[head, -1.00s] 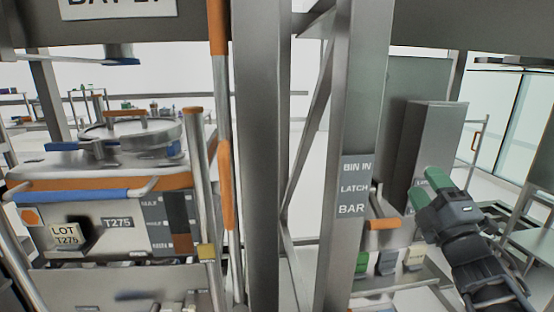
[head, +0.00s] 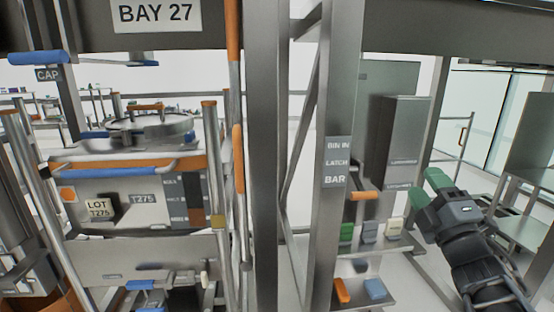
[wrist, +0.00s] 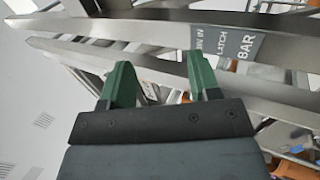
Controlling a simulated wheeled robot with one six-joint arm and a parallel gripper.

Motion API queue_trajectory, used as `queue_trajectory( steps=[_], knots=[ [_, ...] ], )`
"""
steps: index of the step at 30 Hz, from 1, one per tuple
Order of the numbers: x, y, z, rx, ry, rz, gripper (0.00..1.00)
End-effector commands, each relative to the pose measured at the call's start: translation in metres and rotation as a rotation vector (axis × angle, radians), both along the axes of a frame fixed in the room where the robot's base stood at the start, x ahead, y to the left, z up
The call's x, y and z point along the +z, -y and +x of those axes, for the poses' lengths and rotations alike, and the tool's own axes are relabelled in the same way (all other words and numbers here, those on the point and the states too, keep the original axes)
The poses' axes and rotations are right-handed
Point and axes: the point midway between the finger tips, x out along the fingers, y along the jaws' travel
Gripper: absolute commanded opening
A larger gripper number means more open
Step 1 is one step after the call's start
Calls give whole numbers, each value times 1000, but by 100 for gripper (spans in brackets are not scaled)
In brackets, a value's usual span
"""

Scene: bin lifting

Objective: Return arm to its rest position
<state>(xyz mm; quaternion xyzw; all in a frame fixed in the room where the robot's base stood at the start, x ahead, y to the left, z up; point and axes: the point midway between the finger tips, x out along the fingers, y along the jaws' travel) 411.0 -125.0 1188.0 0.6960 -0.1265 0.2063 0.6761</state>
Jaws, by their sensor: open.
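My gripper (head: 432,200) has green fingers and is at the right of the head view, held up in front of the grey cabinet. Its fingers are apart with nothing between them. In the wrist view my gripper (wrist: 162,85) is seen from behind, its two green fingers spread. Beyond them are steel frame posts and the sign (wrist: 225,42) reading BIN IN, LATCH, BAR. The fingers look apart from the post.
The steel post (head: 340,120) with the sign stands left of my gripper. A bin labelled T275 (head: 150,190) is in the bay at left, under the BAY 27 sign (head: 156,14). A grey cabinet (head: 400,140) and a shelf of coloured blocks (head: 368,229) stand behind.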

Motion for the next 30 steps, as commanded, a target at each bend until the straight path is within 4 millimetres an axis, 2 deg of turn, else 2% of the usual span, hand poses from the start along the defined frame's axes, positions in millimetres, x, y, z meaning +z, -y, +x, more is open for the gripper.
queue_trajectory(
  steps=[11, 17, 22, 26, 29, 30],
  knots=[
    [-27, 33, 11, -110, -159, 238, 56],
    [-60, 65, 10, -245, -284, 469, 56],
    [-99, 82, 2, -387, -427, 759, 56],
    [-139, 73, -15, -523, -603, 1082, 56],
    [-168, 46, -35, -634, -767, 1320, 56],
    [-177, 31, -43, -674, -837, 1402, 56]
  ],
)
